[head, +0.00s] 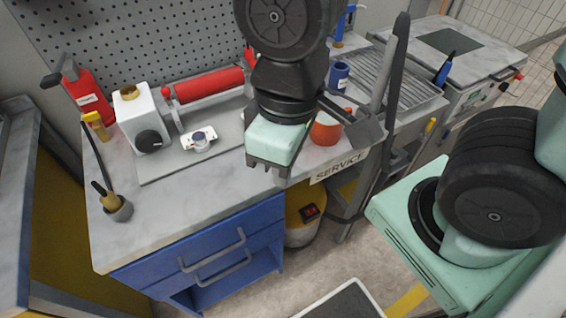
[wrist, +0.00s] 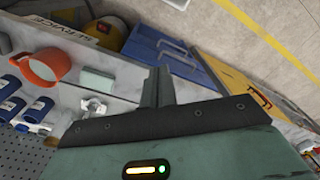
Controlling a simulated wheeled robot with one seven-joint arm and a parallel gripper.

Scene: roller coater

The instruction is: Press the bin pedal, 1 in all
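A yellow rounded container (head: 303,217) with a black and red fitting stands on the floor under the bench, right of the blue drawers. It also shows at the top of the wrist view (wrist: 103,32). I cannot tell whether it is the bin, and I make out no pedal; its lower part is partly hidden. My gripper (head: 270,172) hangs above the bench's front edge, higher than the container and apart from it. In the wrist view its two fingers (wrist: 157,86) lie close together with nothing between them.
The bench (head: 150,215) carries a red roller (head: 208,85), a white machine (head: 140,118) and an orange-red mug (head: 326,128). A grey rack (head: 365,185) stands right of the container.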

